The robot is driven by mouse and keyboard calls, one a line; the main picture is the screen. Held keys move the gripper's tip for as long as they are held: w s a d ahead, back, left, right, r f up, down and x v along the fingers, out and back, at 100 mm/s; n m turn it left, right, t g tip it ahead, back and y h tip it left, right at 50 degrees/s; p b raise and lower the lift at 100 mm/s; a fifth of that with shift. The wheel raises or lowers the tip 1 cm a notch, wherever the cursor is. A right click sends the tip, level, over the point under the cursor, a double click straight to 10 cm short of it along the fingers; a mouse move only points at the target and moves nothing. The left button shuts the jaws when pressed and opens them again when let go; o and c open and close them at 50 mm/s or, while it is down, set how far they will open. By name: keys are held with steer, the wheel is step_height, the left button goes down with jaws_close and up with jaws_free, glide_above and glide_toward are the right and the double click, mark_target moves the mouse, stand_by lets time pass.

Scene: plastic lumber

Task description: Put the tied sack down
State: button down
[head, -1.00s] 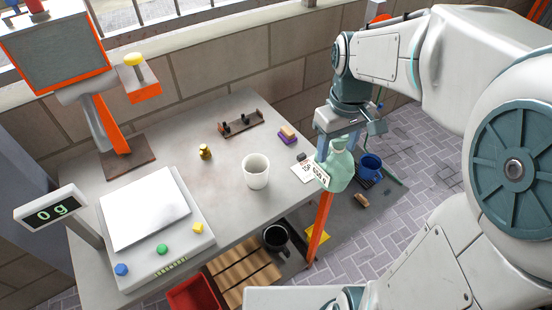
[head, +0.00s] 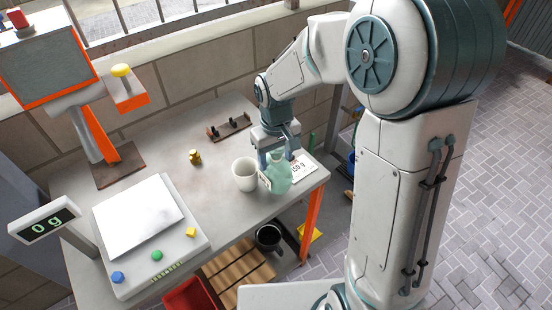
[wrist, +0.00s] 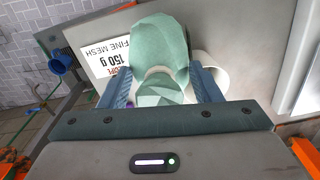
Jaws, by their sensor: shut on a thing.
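The tied sack (head: 279,178) is pale green and hangs upright in my gripper (head: 276,154), over the right part of the grey table. In the wrist view the sack (wrist: 158,45) sits between the two blue fingers of my gripper (wrist: 160,88), which are shut on its neck. I cannot tell whether its bottom touches the table. A white cup (head: 244,175) stands just left of the sack, very close to it. A white card reading 150 g (head: 301,169) lies at the right, partly behind the sack.
A scale with a white plate (head: 138,217) stands at the left, its display (head: 46,223) reading 0 g. A small brass weight (head: 195,157) and a brown rack (head: 229,127) are at the back. The table (head: 232,215) is clear in front of the cup.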

steer(key=shift+f, duration=0.9)
steer(key=shift+f, duration=0.15)
steer(key=shift+c, duration=2.2)
jaws_free()
